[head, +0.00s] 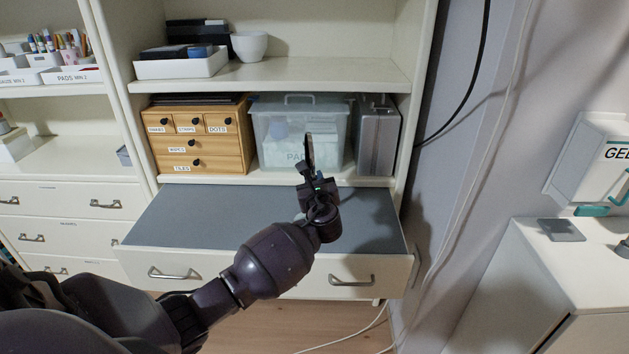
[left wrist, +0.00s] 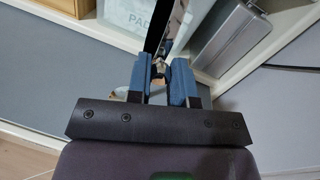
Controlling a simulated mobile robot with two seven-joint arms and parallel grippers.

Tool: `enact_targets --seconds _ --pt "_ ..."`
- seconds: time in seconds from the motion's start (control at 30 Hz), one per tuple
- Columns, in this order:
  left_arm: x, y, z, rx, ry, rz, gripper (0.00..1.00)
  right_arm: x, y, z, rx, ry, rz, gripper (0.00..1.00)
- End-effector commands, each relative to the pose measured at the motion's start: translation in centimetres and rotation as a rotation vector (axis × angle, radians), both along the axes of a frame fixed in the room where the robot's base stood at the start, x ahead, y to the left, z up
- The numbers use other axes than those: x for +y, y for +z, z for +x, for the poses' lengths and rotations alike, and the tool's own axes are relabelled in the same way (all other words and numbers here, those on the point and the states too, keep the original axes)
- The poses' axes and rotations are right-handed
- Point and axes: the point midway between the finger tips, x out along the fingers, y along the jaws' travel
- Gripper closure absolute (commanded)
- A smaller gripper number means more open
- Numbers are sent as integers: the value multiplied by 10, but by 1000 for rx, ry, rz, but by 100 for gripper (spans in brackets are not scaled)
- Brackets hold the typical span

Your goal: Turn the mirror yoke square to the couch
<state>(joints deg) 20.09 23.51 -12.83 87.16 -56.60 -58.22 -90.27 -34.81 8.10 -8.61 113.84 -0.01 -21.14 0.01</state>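A thin dark upright panel, which looks like the mirror seen nearly edge-on (head: 309,150), stands just above my left gripper (head: 318,190) in the head view. In the left wrist view the mirror (left wrist: 180,25) shows a black edge and a bright face beyond the fingertips. A small metal fitting, apparently its yoke (left wrist: 158,68), sits between the blue finger pads of my left gripper (left wrist: 160,75). The pads appear closed on it. The yoke's lower part is hidden by the gripper. The couch and my right gripper are not in view.
The grey pull-out surface (head: 190,220) below the gripper is largely bare. Behind it stand a wooden drawer box (head: 215,155), a clear lidded bin (head: 270,135) and a grey metal case (head: 377,140). A wall (head: 460,150) and white cabinet (head: 580,270) are at right.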

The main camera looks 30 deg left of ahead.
Motion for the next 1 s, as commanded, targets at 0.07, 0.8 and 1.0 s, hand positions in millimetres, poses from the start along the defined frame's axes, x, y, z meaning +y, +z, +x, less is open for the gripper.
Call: enact_targets --seconds 0.07,0.8,1.0 --pt "0 0 0 0 0 0 94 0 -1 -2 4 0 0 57" --pt "19 2 -13 4 -185 5 100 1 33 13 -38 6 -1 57" --pt "37 0 -22 5 -364 6 100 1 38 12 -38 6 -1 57"
